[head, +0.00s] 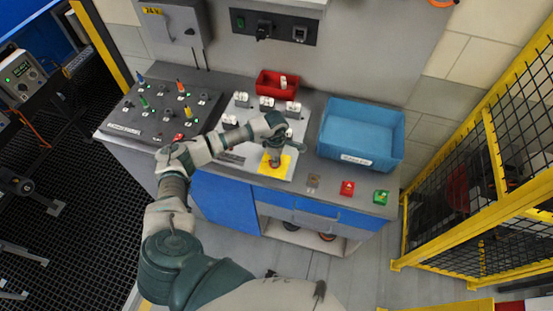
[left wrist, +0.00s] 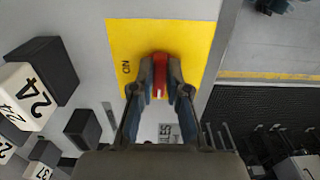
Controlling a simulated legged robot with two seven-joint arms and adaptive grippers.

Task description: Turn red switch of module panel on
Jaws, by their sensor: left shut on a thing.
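The module panel (head: 232,158) is a light grey plate on the bench, with a yellow patch near its front edge. In the left wrist view the yellow patch (left wrist: 200,40) fills the upper middle and carries the letters "NO" or "ON", seen rotated. The red switch (left wrist: 160,68) stands on that patch, between the fingertips of my left gripper (left wrist: 160,85). My left gripper is shut on the switch. In the head view my left gripper (head: 277,160) points down at the yellow patch and hides the switch. My right gripper is not in view.
White numbered blocks on black bases (left wrist: 28,97) stand close beside the gripper. A red bin (head: 266,88) is behind the panel and a blue bin (head: 345,150) to its right. Red (head: 347,188) and green (head: 381,196) buttons sit at the front right. A control panel (head: 135,117) is at left.

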